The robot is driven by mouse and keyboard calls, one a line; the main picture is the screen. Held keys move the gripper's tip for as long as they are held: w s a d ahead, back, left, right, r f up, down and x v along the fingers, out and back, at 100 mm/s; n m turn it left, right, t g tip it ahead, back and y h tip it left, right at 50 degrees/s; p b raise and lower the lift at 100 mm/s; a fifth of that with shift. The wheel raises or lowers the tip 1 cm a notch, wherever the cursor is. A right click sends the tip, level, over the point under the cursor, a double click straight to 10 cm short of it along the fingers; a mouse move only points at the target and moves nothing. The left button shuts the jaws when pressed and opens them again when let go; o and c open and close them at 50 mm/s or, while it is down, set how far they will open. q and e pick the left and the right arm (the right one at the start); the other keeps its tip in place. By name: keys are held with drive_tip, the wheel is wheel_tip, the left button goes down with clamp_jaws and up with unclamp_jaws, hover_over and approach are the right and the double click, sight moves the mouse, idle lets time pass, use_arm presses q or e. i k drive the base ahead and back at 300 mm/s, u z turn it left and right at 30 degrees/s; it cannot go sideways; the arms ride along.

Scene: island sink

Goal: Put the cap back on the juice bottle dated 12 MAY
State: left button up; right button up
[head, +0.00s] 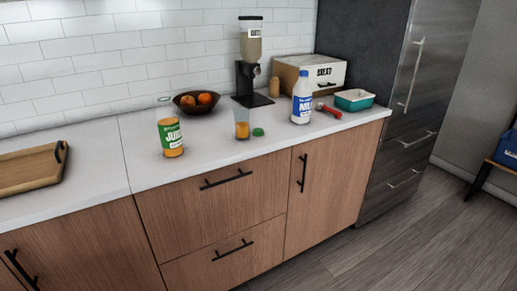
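A clear juice bottle (170,132) with a green and white label and orange juice low inside stands upright on the white counter, left of centre. No cap shows on its clear neck. A date on it is too small to read. A small green cap (258,132) lies on the counter to the right of the bottle, just beyond a glass of orange juice (242,126). Neither of my grippers is in view.
A fruit bowl (186,108), dark dispenser (246,82), white milk bottle (302,100), white-fronted box (329,72), red item (327,110) and teal container (354,101) stand behind or to the right. A wooden tray (28,170) lies left. The counter's front strip is clear.

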sight(168, 122)
drive_tip(key=z, duration=0.9)
drive_tip(key=i, duration=2)
drive_tip(key=u, duration=0.9)
